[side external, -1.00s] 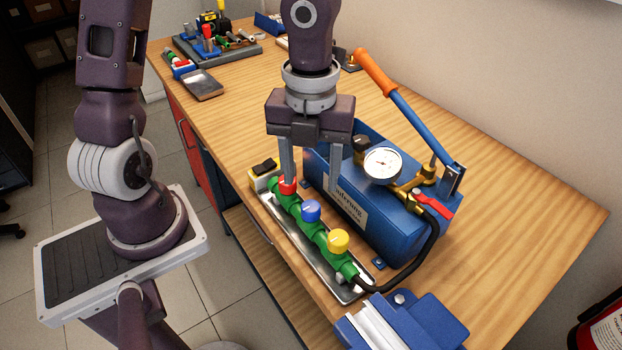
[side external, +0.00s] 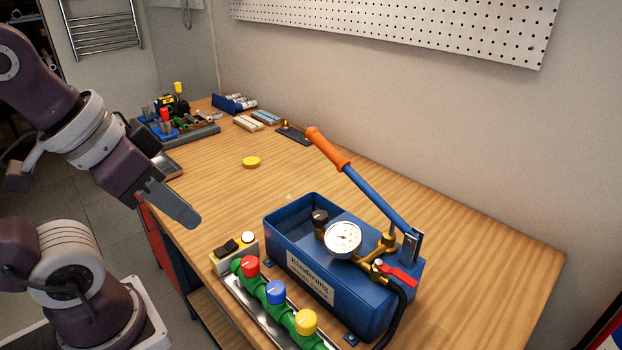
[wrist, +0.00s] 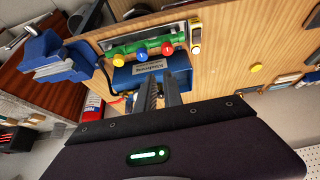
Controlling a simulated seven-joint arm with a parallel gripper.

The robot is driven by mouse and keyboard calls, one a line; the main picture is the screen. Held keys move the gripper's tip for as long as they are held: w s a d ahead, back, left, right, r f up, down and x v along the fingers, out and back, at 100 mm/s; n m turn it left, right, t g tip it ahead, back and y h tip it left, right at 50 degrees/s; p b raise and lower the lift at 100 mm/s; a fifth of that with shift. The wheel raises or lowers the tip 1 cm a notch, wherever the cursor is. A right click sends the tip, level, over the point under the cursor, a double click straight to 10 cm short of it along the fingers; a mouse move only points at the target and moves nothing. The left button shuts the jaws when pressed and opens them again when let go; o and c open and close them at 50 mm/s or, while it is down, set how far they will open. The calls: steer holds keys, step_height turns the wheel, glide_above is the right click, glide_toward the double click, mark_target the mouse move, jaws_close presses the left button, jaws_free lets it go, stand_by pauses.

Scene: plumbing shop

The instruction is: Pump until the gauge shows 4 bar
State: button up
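The blue test pump (side external: 340,295) stands on the bench, with its tank open on top. Its gauge (side external: 342,238) has a white face; the needle reading is too small to tell. The pump lever (side external: 370,195), blue with an orange grip (side external: 327,148), slants up to the left. A red valve handle (side external: 398,275) sits beside the gauge. My gripper (side external: 185,212) is left of the pump, above the bench edge, touching nothing. In the wrist view its two fingers (wrist: 164,90) lie close together and empty, with part of the pump (wrist: 125,76) behind them; gauge and lever cannot be made out there.
A green manifold (side external: 262,282) with red, blue and yellow knobs lies in a tray before the pump. A yellow switch box (side external: 236,252) is beside it. A yellow disc (side external: 251,161) lies behind on clear bench. A blue vise (wrist: 55,58) shows in the wrist view.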

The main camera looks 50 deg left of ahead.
steer(key=w+r+n, duration=0.2)
steer(key=w+r, duration=0.1)
steer(key=w+r+n+g+h, duration=0.1)
steer(key=w+r, duration=0.1)
steer(key=shift+w+a, duration=0.1)
steer(key=shift+a, duration=0.2)
jaws_close()
steer(key=w+a+r+n+g+h, duration=0.1)
steer(key=w+a+r+n, duration=0.1)
steer(key=w+r+n, duration=0.3)
steer(key=w+a+n+g, duration=0.1)
steer(key=w+n, duration=0.1)
steer(key=w, duration=0.4)
steer(key=w+n+g, duration=0.1)
steer(key=w+n, duration=0.1)
steer(key=w, duration=0.2)
steer(key=w+f+n+y, duration=0.1)
steer(key=w+n, duration=0.2)
steer(key=w, duration=0.2)
steer(key=w+f+n+g+y, duration=0.1)
steer(key=w+n, duration=0.1)
steer(key=w, duration=0.2)
steer(key=shift+w+d+f+n+g, duration=0.1)
steer(key=shift+w+f+n+g, duration=0.2)
steer(key=shift+n, duration=0.1)
steer(key=shift+f, duration=2.15)
